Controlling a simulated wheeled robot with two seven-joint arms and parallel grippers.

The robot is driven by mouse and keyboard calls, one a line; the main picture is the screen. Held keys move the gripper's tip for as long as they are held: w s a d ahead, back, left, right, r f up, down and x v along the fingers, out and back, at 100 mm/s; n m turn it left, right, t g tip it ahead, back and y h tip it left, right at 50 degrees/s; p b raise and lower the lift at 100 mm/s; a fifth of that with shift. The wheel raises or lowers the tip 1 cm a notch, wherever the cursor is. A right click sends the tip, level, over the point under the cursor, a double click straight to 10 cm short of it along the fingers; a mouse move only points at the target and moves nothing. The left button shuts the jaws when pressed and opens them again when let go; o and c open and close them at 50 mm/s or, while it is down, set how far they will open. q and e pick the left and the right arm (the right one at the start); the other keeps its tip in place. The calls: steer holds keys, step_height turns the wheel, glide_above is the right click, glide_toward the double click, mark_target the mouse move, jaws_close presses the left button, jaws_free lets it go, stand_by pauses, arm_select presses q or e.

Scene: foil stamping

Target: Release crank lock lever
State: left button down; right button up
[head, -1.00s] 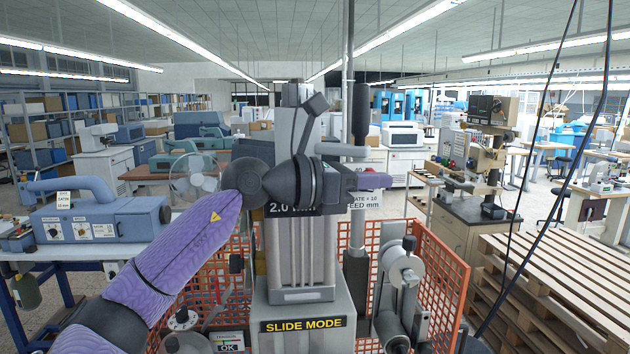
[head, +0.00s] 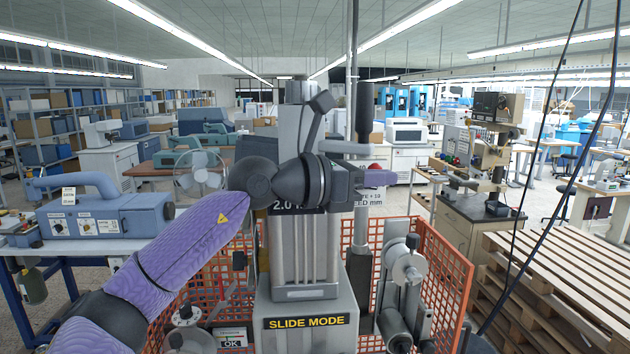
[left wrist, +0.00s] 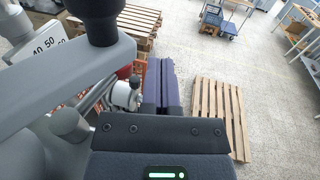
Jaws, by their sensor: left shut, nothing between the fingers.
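The foil stamping machine (head: 310,285) stands in front of me, marked SLIDE MODE. Its grey crank arm (head: 344,148) carries an upright black handle (head: 364,112); in the left wrist view the crank arm (left wrist: 60,85) and handle (left wrist: 101,22) are close at left. My left gripper (head: 380,181) is just below and right of the crank arm, its purple fingers shut and empty. These fingers also show in the left wrist view (left wrist: 161,85). A red knob (head: 375,167) shows just above the fingers. I cannot clearly pick out the lock lever. My right gripper is out of view.
An orange mesh guard (head: 445,275) surrounds the machine's lower part. Foil reels (head: 407,268) are mounted at its right. Wooden pallets (head: 560,285) lie at right. A blue device (head: 115,217) sits on a bench at left. Black cables hang at right.

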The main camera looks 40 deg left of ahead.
arm_select(q)
steer(key=shift+w+n+t+y, duration=0.3)
steer(key=shift+n+y, duration=0.1)
steer(key=shift+y, duration=0.1)
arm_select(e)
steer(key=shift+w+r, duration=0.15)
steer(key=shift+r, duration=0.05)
arm_select(q)
steer(key=shift+s+a, duration=0.1)
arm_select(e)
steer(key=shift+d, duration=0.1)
